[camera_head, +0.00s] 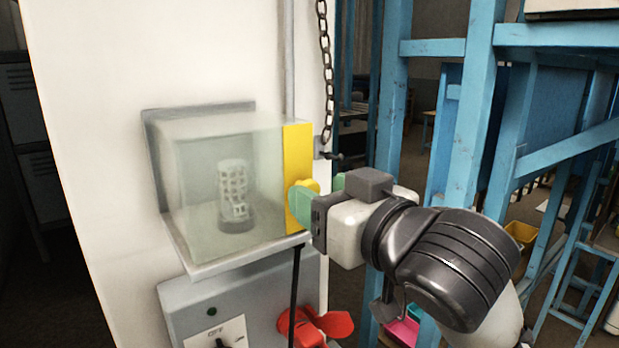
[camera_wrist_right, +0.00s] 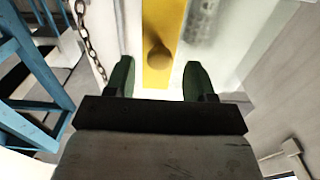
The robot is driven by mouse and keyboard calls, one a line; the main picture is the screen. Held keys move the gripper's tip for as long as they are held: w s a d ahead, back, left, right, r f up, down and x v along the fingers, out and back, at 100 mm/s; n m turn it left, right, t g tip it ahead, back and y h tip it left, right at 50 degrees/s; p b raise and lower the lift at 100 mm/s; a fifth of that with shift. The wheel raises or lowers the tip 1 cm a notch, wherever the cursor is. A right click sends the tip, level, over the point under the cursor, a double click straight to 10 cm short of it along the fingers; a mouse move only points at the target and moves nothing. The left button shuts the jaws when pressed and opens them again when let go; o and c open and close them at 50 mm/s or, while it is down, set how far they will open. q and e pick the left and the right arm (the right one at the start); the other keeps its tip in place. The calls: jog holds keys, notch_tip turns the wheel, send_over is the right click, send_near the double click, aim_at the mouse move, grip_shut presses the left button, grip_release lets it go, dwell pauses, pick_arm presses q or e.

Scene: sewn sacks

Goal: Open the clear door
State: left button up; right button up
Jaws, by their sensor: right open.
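The clear door (camera_head: 265,175) is the see-through front of a box fixed to a white wall panel, and it looks shut. A grey perforated cylinder (camera_head: 234,190) stands inside. A yellow strip (camera_head: 298,150) runs down the door's right edge, with a yellow knob (camera_head: 305,188) on it. My right gripper (camera_head: 303,200) has green fingers and is at the knob. In the right wrist view the yellow knob (camera_wrist_right: 159,55) lies between the two open fingers (camera_wrist_right: 158,78), with gaps on both sides. My left gripper is not in view.
A chain (camera_head: 325,70) hangs right of the box. Below it is a grey control box (camera_head: 215,305) with a dial (camera_head: 222,335) and a red handle (camera_head: 325,328). Blue steel frames (camera_head: 480,100) stand at the right, behind my arm.

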jog(key=shift+p+x, duration=0.3)
jog(key=shift+x, duration=1.3)
grip_shut()
